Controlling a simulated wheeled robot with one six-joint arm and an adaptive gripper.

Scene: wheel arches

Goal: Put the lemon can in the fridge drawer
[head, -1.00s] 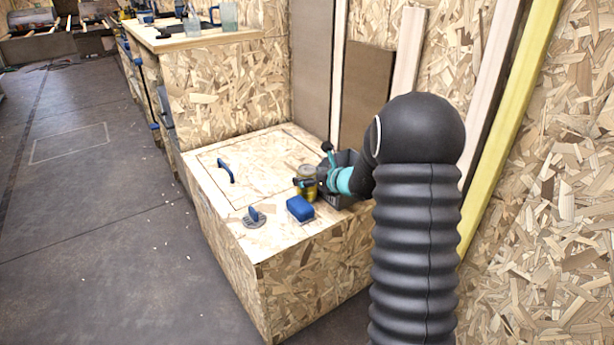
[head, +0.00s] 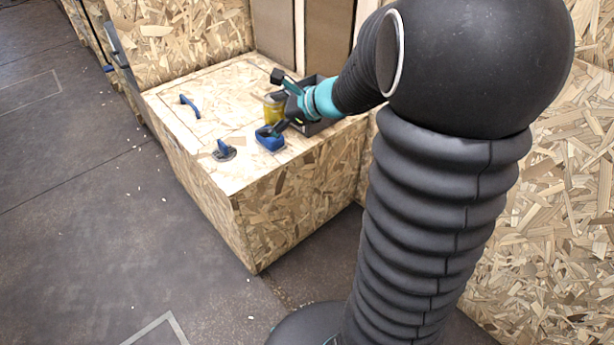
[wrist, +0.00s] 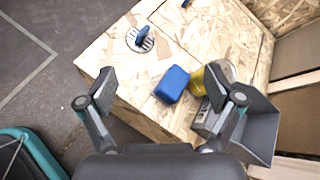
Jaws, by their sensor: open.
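A yellow can (head: 273,107), the only can I see, stands on the low wooden box top, partly hidden by my gripper in the head view. In the wrist view the can (wrist: 199,82) is behind my right finger, beside a dark grey bin. I cannot read its label. My gripper (wrist: 170,96) is open and empty, with its fingers spread above the box's front edge. A blue block (wrist: 172,84) lies between the fingers in the picture, below them. No fridge drawer can be made out for sure.
The dark grey bin (wrist: 255,125) stands right of the can. A blue-handled round fitting (head: 223,152) and a blue handle (head: 189,104) sit on the box top (head: 215,105). Walls close off the back and right. Open floor (head: 90,200) lies to the left.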

